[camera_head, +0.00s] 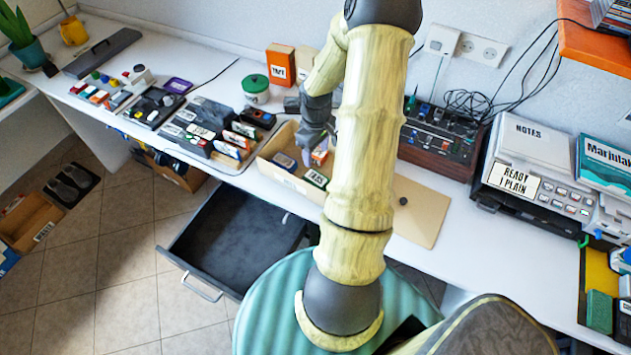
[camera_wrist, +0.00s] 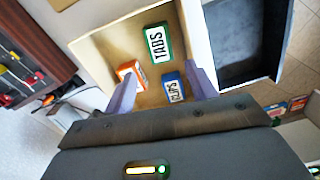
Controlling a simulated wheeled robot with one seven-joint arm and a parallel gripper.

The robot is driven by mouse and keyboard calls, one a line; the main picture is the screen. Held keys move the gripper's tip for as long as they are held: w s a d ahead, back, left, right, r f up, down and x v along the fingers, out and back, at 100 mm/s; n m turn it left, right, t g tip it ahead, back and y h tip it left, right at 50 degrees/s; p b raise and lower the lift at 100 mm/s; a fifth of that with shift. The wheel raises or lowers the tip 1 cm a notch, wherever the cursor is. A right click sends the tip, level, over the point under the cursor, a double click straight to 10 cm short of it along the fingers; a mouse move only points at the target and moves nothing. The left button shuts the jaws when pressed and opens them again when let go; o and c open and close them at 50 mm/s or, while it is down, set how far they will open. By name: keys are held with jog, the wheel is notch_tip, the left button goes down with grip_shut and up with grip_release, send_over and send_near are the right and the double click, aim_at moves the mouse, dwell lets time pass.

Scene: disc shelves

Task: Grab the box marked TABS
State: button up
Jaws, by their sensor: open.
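The box marked TABS (camera_wrist: 158,43) is green with a white label and lies in a shallow tan tray (camera_wrist: 97,48) in the wrist view. In the head view it appears as the green-edged box (camera_head: 316,178) near the tray's front right. My gripper (camera_wrist: 161,76) is open over the tray, its two fingers apart with nothing held between them. The TABS box is beyond the fingertips. A blue box with a white label (camera_wrist: 174,88) and an orange box with a white label (camera_wrist: 131,75) lie nearer, around the gap between the fingers.
The tray's walls surround the boxes. An open grey drawer (camera_head: 235,235) extends below the desk's front edge. Dark organisers with labelled boxes (camera_head: 205,130) stand left of the tray. A wood-sided control panel (camera_head: 440,140) stands right. An orange box (camera_head: 280,64) stands behind.

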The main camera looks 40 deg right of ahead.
send_over(316, 178)
jog(key=f, duration=0.8)
jog(key=shift+s+f, duration=0.2)
jog(key=shift+f, duration=0.25)
jog(key=shift+f, duration=0.1)
jog(key=shift+w+f+p, duration=0.2)
jog(key=shift+f+p, duration=0.1)
jog(key=shift+f, duration=2.25)
jog(key=c, duration=0.8)
jog(key=shift+o, duration=0.2)
jog(key=shift+r, duration=0.15)
notch_tip(316, 178, up, 10)
jog(key=shift+f, duration=0.1)
